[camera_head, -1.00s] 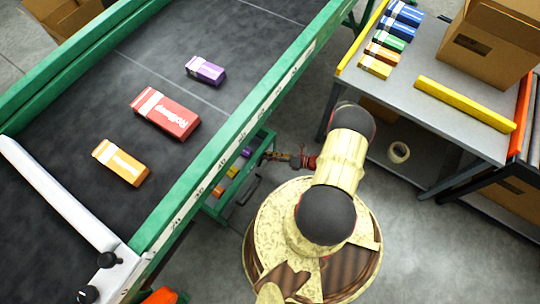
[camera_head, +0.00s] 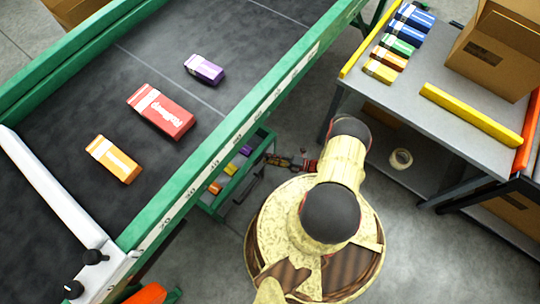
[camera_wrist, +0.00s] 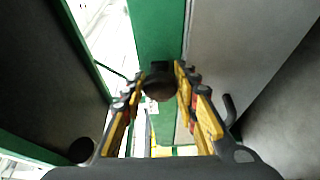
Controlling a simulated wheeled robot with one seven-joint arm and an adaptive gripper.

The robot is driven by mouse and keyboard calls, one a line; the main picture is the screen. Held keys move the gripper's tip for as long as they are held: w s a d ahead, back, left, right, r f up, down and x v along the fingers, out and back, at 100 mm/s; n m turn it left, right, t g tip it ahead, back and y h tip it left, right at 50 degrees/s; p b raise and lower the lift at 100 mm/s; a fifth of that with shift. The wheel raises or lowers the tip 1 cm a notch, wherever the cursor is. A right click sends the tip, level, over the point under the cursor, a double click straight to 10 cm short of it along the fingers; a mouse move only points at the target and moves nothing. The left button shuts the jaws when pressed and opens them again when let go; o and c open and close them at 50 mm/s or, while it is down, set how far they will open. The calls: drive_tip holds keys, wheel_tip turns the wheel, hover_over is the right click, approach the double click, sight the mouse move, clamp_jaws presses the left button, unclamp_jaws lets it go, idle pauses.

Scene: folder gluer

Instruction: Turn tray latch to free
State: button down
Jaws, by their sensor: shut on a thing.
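In the wrist view, my gripper (camera_wrist: 159,75) is closed around a dark round knob (camera_wrist: 160,88), which appears to be the tray latch. The knob sits between the two yellow-and-black fingers, in front of a green panel. The latch's turn angle cannot be read. In the head view, my gripper (camera_head: 284,162) reaches low beside the green conveyor frame, at the right of the tray (camera_head: 208,206). The tray holds several small coloured boxes. The latch is too small to make out in the head view.
A dark hooked handle (camera_wrist: 231,110) is right of the fingers. The conveyor belt (camera_head: 90,85) carries orange, red and purple boxes. A grey table (camera_head: 400,95) with boxes and a carton stands at the right, with a tape roll (camera_head: 401,159) below. Grey floor lies between.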

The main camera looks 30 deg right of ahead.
drive_tip(key=shift+d, duration=0.1)
idle(0.3)
drive_tip(key=c, duration=1.4)
unclamp_jaws()
drive_tip(key=v, duration=1.2)
drive_tip(key=shift+f, duration=0.1)
